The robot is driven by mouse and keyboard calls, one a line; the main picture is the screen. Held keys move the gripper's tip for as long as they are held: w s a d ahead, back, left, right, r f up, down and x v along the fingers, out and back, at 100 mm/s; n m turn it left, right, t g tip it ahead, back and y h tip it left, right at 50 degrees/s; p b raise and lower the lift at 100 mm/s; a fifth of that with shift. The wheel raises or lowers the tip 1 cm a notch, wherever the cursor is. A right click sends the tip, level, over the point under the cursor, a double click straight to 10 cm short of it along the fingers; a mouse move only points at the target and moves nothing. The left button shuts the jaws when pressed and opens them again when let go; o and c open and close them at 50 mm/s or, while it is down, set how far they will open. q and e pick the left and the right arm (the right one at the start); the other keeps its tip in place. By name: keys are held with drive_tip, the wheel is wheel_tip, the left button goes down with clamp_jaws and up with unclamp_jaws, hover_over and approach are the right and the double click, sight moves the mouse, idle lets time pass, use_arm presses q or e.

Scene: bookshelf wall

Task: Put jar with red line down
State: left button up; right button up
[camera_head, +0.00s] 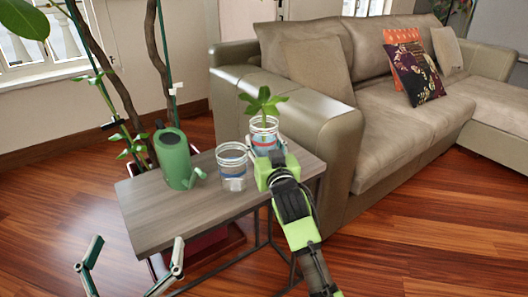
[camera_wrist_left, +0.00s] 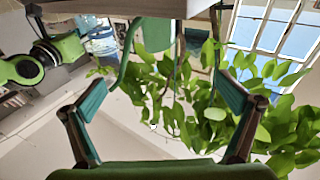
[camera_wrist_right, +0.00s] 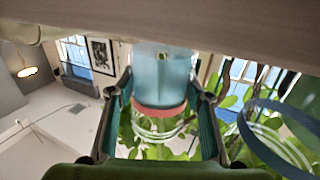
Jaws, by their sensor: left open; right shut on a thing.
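The jar with the red line (camera_head: 264,130) is clear, with a green leafy cutting in it, at the table's right back corner in the head view. My right gripper (camera_head: 268,160) is shut around it. In the right wrist view the jar (camera_wrist_right: 160,80) appears upside down between the fingers, its red band near the fingertips. Its base is close to the tabletop; contact cannot be told. My left gripper (camera_head: 138,242) is open and empty in front of the table's left side. A blue-lined jar (camera_head: 232,170) stands upright left of the held jar.
The wooden side table (camera_head: 160,220) also holds a green watering can (camera_head: 173,160) at left. A beige sofa (camera_head: 330,125) stands close at the table's right. Tall plant stems (camera_head: 95,50) rise behind. The table's front left is bare.

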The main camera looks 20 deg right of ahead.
use_arm(q)
wheel_tip(320, 180, up, 6)
drive_tip(key=s+t+h, duration=0.1)
drive_tip(key=t, duration=0.2)
drive_tip(key=shift+s+d+b, duration=0.2)
drive_tip(key=shift+s+b, duration=0.2)
drive_tip(key=shift+b, duration=0.05)
use_arm(e)
wheel_tip(320, 180, down, 2)
drive_tip(key=shift+f, duration=0.1)
use_arm(q)
drive_tip(key=shift+r, duration=0.1)
use_arm(e)
drive_tip(key=shift+f, duration=0.15)
drive_tip(key=o, duration=1.1)
drive_tip(key=shift+f, duration=0.1)
use_arm(q)
drive_tip(key=shift+s+r, duration=0.1)
use_arm(e)
drive_tip(key=shift+o, duration=0.2)
